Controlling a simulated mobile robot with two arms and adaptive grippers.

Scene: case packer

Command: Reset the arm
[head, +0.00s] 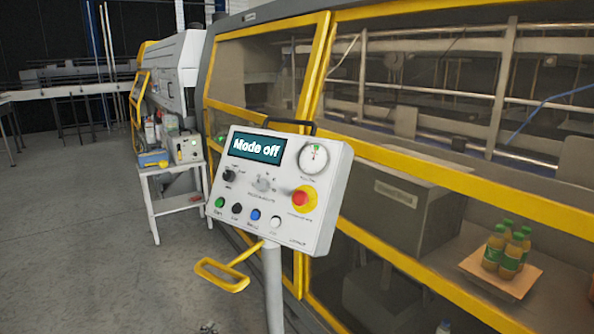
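A white control panel (322,232) stands on a grey post in the middle of the head view. Its screen (255,148) reads "Mode off". Below the screen are a black selector knob (229,175) and a grey knob (263,185). A red emergency button (302,198) on a yellow base is at the right, under a round dial (313,157). A row along the bottom holds a green button (219,202), a black button (237,208), a blue button (255,215) and a white button (275,221). Neither of my grippers is in view.
A yellow handle (222,275) sticks out low on the post. The yellow-framed case packer (230,109) fills the right behind the panel, with bottles (506,250) on cardboard inside. A small table (170,170) stands left. The floor (80,240) at left is clear.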

